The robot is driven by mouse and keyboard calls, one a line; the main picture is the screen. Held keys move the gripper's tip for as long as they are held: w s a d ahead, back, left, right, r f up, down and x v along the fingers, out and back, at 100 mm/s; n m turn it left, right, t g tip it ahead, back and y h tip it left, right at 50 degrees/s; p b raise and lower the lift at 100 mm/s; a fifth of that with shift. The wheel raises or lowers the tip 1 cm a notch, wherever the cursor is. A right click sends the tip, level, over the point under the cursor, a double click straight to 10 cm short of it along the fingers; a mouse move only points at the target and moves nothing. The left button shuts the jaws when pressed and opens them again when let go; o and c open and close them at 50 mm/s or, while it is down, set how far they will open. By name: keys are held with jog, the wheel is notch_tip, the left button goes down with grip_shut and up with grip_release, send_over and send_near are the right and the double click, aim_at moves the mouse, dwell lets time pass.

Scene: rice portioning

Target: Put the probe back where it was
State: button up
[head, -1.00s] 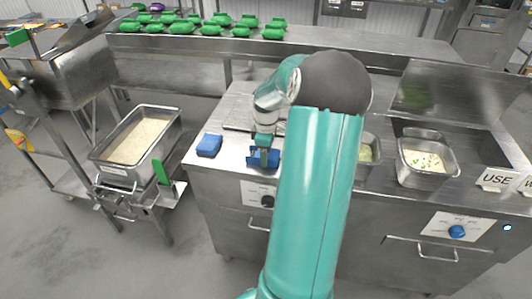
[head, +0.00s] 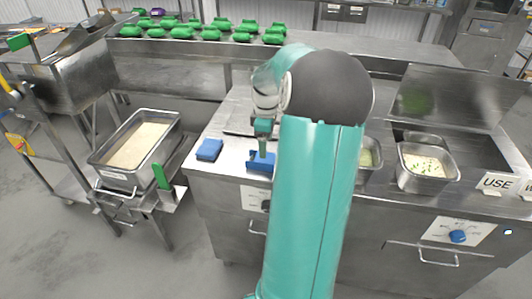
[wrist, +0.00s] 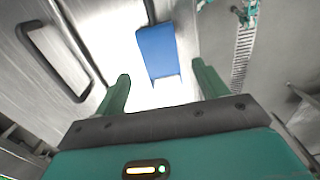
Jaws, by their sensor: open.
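My gripper (wrist: 161,70) is open, with its two green fingers apart and nothing between their tips. In the head view it (head: 262,148) points down just above a blue item (head: 260,163) near the counter's front edge. A flat blue block (head: 209,149) lies to the left of that on the counter. In the wrist view one blue shape (wrist: 157,50) lies beyond the fingertips; I cannot tell for sure which of the two it is. I cannot make out a separate probe. My arm hides part of the counter.
A pan of rice (head: 140,144) stands on a cart at the left. A metal pan with green-flecked food (head: 427,166) sits in the counter at the right. Green packs (head: 182,32) line the back table. The counter front has handles and knobs.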

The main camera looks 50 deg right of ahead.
notch_tip(320, 180, up, 5)
jog(key=w+a+r+m+t+h, duration=0.15)
jog(key=a+r, duration=0.25)
jog(key=a, duration=0.7)
jog(key=w+a+r+h, duration=0.1)
jog(key=w+a+r, duration=0.15)
jog(key=a, duration=0.95)
jog(key=s+a+m+t+y, duration=0.1)
jog(key=s+a+t, duration=0.1)
jog(key=s+a, duration=0.3)
jog(key=s+a+m+t+y, duration=0.1)
jog(key=s+a, duration=0.4)
jog(key=a, duration=0.9)
jog(key=shift+s+r+m+t, duration=0.25)
jog(key=shift+r+m+t, duration=0.1)
jog(key=shift+m+t, duration=0.2)
jog(key=shift+y, duration=0.25)
